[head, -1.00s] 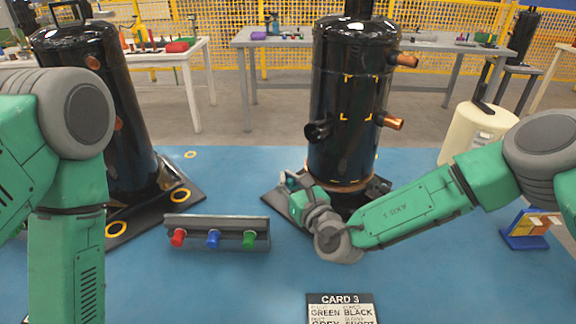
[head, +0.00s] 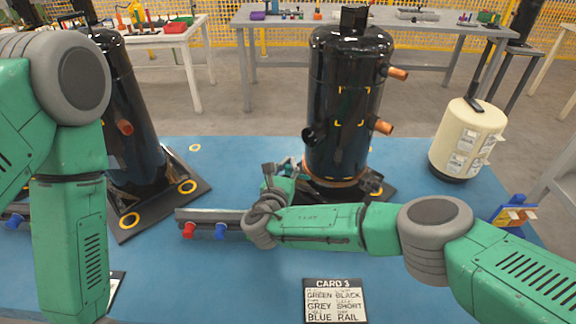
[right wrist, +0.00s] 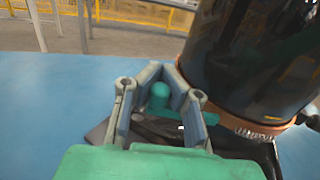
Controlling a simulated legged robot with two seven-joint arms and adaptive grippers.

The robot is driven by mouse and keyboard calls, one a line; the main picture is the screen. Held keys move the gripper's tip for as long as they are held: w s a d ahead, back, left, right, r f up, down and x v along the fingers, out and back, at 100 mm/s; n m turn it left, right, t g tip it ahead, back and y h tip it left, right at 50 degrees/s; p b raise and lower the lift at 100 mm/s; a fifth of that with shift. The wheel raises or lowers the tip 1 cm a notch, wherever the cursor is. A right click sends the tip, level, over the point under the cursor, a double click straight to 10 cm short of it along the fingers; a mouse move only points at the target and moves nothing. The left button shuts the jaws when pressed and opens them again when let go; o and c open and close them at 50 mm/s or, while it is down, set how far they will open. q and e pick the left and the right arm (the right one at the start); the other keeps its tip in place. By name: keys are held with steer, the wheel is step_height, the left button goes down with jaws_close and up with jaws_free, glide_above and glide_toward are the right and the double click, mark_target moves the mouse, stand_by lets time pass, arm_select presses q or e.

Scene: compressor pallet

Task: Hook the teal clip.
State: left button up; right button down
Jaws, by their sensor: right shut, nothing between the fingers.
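The teal clip (right wrist: 160,92) shows in the right wrist view as a small rounded teal piece with a teal bar running to its right, low beside the compressor's base. My right gripper (right wrist: 165,72) is shut and empty, its fingers angled together around the view of the clip; whether they touch it I cannot tell. In the head view the right gripper (head: 283,168) is at the left foot of the middle black compressor (head: 342,100), where the clip is hard to make out. My left arm hangs at the left, its gripper out of frame.
A grey rail (head: 200,215) with red and blue knobs lies partly behind my right wrist. A second black compressor (head: 135,140) stands left, and a cream tank (head: 465,140) stands right. A card (head: 335,300) lies in front. The blue surface around it is mostly clear.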

steer(key=shift+w+a+m+h, duration=0.15)
steer(key=shift+m+h, duration=0.25)
steer(key=shift+h, duration=0.1)
steer(key=shift+w+r+m+g+h+b, duration=0.15)
steer(key=shift+m+g+h+b, duration=0.15)
steer(key=shift+h+b, duration=0.1)
stand_by(0.6)
steer(key=shift+a, duration=0.1)
stand_by(0.8)
steer(key=c, duration=1.7)
jaws_free()
steer(key=shift+o, duration=1.1)
steer(key=shift+a, duration=0.1)
steer(key=shift+w, duration=0.1)
